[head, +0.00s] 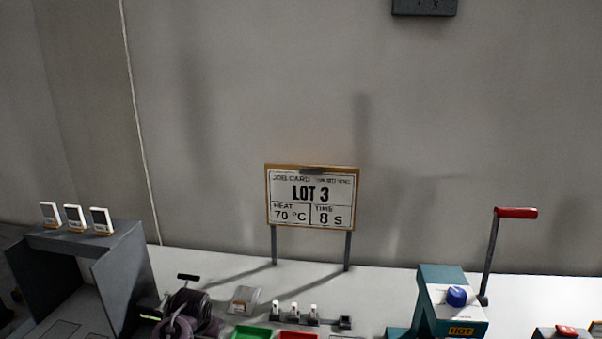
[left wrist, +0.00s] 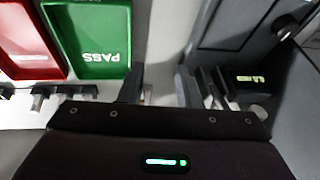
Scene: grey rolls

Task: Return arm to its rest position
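My left arm's dark purple links (head: 190,305) show at the bottom left of the head view, by the right side of a grey booth. A green light strip shows there, but the fingertips cannot be made out. In the left wrist view my left gripper (left wrist: 160,86) has its two dark fingers apart, with pale table surface between them and nothing held. The fingers are beside the green PASS tray (left wrist: 92,35). My right gripper is in neither view.
The grey booth (head: 122,275) carries three white cards. A LOT 3 job card (head: 311,197), small bag (head: 243,299), row of levers (head: 300,319), green tray (head: 252,333) and red tray (head: 298,336) stand mid-table. A teal HOT press (head: 437,290) with a red-handled lever (head: 515,212) is right.

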